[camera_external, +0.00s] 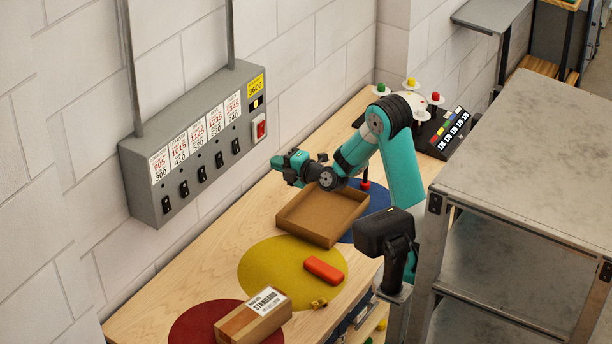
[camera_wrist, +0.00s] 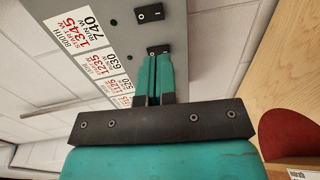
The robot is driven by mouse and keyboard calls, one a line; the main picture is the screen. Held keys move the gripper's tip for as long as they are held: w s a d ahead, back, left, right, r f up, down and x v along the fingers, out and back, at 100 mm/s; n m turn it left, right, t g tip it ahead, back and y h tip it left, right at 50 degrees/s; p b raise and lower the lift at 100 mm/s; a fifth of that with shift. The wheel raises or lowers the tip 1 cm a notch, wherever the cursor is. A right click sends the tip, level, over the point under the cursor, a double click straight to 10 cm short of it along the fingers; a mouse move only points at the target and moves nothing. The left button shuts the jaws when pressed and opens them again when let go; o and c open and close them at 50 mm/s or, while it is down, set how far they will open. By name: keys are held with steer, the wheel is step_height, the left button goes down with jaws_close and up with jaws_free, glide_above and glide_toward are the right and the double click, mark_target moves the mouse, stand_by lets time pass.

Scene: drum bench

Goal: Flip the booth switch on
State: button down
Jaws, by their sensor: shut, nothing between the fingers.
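The booth switch (camera_external: 236,146) is the black rocker under the rightmost label of the grey wall panel (camera_external: 143,202). In the wrist view the "BOOTH" label (camera_wrist: 76,30) reads 1345 and 740, and the booth switch (camera_wrist: 150,12) is near the top edge. I cannot tell which way its rocker is set. My gripper (camera_external: 277,163) is shut and empty, right of the panel, pointing towards it. In the wrist view my fingertips (camera_wrist: 159,60) are below the booth switch and partly cover the neighbouring rocker (camera_wrist: 160,49). Contact cannot be told.
Several similar rockers run left along the panel. A red switch (camera_external: 260,128) and yellow plate (camera_external: 256,85) are at its right end. An open cardboard tray (camera_external: 290,228), a red block (camera_external: 324,270) and a box (camera_external: 250,318) lie on the bench below.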

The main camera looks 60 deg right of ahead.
mark_target(238, 152)
steer(key=w+p, duration=0.2)
steer(key=w, duration=0.1)
steer(key=w+p, duration=0.3)
steer(key=w, duration=0.1)
steer(key=w+f+p, duration=0.1)
steer(key=w+p, duration=0.1)
steer(key=w, duration=0.1)
steer(key=shift+w, duration=0.25)
steer(key=shift+w+f+p, duration=0.2)
steer(key=shift+w+p, duration=0.4)
steer(key=shift+w, duration=0.05)
steer(key=shift+f, duration=0.1)
steer(key=shift+w+b, duration=0.2)
steer(key=shift+b, duration=0.95)
steer(key=shift+f, duration=0.1)
